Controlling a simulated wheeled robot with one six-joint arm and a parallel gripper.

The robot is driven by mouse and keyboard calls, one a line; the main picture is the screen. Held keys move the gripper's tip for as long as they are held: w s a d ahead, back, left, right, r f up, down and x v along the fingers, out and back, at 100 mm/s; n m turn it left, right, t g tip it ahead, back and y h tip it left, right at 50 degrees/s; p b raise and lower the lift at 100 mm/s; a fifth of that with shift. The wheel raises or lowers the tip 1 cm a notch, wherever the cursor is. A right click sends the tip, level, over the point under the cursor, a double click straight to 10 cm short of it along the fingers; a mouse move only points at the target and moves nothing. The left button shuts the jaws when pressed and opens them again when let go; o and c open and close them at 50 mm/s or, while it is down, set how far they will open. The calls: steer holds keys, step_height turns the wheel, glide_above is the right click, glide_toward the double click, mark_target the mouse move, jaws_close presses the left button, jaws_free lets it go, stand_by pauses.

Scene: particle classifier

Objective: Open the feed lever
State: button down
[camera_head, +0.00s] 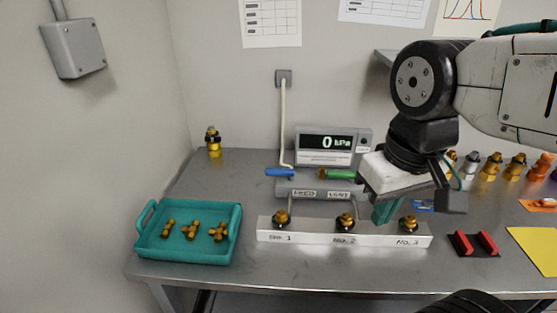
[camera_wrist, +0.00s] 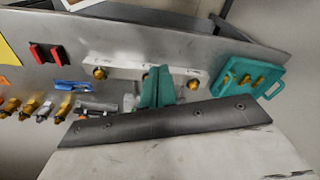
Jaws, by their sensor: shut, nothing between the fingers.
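The feed lever (camera_head: 279,172) is a blue handle lying sideways on the grey valve block, above the FEED label (camera_head: 304,194). A green lever (camera_head: 341,175) lies to its right above the VENT label (camera_head: 338,195). My gripper (camera_head: 383,213) has teal fingers pointing down, right of both levers, above the white rail's right part and apart from the feed lever. The fingers are shut and empty. They also show in the wrist view (camera_wrist: 157,87), where I cannot make out the blue lever.
A gauge reading 0 hPa (camera_head: 333,146) stands behind the levers. The white rail (camera_head: 313,234) with brass fittings lies in front. A teal tray (camera_head: 150,245) of brass parts is at left. Red blocks (camera_head: 475,243) and several fittings are at right.

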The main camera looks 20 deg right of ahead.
steer(key=shift+w, duration=0.1)
steer(key=w+r+m+h, duration=0.1)
steer(key=w+r+m, duration=0.1)
steer(key=w, duration=2)
steer(key=w+a+f+m+t, duration=0.1)
steer(key=w+f, duration=0.5)
steer(key=w, duration=0.6)
steer(key=w+a+f+m+t, duration=0.1)
steer(key=w+a+f, duration=0.1)
steer(key=w+f, duration=0.4)
steer(key=w, duration=0.5)
steer(key=shift+w+f+m, duration=0.15)
steer(key=shift+w+m, duration=0.15)
steer(key=shift+w, duration=0.05)
steer(key=shift+a, duration=0.1)
